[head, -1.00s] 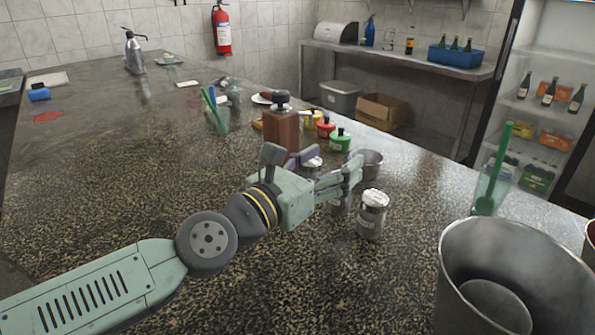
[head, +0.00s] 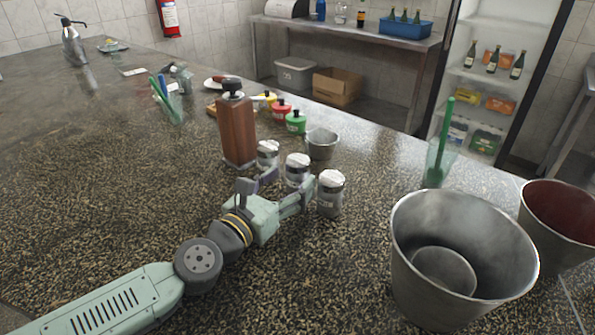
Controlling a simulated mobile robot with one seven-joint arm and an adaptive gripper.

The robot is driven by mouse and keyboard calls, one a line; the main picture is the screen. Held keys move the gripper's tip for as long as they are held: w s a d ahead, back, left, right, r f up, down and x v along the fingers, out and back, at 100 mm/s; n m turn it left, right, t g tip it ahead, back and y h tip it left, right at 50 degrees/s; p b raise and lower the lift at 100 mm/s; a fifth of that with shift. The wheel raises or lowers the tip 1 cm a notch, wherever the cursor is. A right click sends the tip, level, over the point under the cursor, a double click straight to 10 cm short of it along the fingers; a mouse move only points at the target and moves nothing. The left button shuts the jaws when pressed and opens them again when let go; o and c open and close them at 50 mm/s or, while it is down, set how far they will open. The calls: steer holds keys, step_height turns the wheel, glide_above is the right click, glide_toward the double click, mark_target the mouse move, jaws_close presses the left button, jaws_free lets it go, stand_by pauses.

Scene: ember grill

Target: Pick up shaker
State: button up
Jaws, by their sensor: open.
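Three glass shakers with silvery tops stand in a slanting row on the speckled counter: a far-left shaker (head: 267,150), a middle shaker (head: 297,165) and a near-right shaker (head: 331,190). My gripper (head: 292,181) is open and low over the counter, pointing at the middle shaker. One finger lies to the left of that shaker and the other to its right, between it and the near-right shaker. The gripper partly hides the lower part of the middle shaker. I cannot tell whether the fingers touch any shaker.
A wooden mill (head: 237,130) stands behind left of the row, and a small metal cup (head: 321,144) behind right. Red, green and yellow pots (head: 295,123) stand farther back. A large metal bucket (head: 408,262) stands at right.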

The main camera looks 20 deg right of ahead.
mark_target(291, 178)
steer(key=shift+p+x, duration=0.6)
steer(key=shift+x, duration=1.3)
steer(key=shift+c, duration=0.3)
steer(key=c, duration=1.1)
steer(key=shift+r, duration=0.1)
